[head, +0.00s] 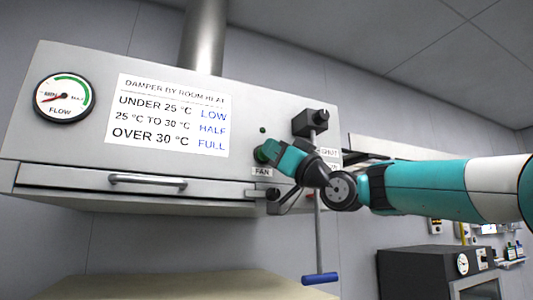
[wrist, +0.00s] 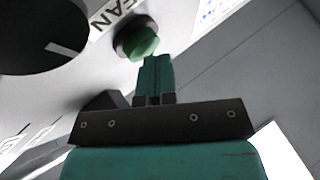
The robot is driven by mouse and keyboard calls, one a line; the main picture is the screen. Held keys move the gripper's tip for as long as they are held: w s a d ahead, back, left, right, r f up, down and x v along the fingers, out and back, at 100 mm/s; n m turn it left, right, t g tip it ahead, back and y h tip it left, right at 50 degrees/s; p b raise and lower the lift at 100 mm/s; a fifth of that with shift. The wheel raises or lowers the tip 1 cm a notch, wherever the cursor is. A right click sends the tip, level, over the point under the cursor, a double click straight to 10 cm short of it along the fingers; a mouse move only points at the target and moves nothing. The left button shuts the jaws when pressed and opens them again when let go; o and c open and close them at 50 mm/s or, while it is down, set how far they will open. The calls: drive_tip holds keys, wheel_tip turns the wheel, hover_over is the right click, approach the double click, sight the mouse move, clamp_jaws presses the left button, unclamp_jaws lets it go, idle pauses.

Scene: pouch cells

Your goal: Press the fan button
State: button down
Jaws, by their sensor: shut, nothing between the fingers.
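The fan button is a round green button (wrist: 137,38) beside the "FAN" label (wrist: 118,12) in the wrist view. In the head view its dark green edge (head: 262,154) shows on the hood front above the "FAN" label (head: 262,172), partly hidden by my gripper. My gripper (head: 277,151) is shut and empty, pointing at the button. In the wrist view its teal fingertips (wrist: 156,62) are together at the button's lower right edge. I cannot tell whether they touch it.
A dark knob (wrist: 40,40) with a white mark sits beside the label. A rod with a blue handle (head: 320,278) hangs just right of my gripper. The hood (head: 60,155) carries a flow gauge (head: 63,97), a notice (head: 170,118) and a small green lamp (head: 263,130).

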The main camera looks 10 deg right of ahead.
drive_tip(key=shift+w, duration=0.15)
idle(0.5)
drive_tip(key=shift+s+d+b, duration=0.1)
drive_tip(key=shift+s+b, duration=0.45)
drive_tip(key=shift+b, duration=0.05)
drive_tip(key=s+d+b, duration=0.2)
drive_tip(key=s+b, duration=0.2)
drive_tip(key=s, duration=0.1)
drive_tip(key=shift+s, duration=0.35)
idle(1.4)
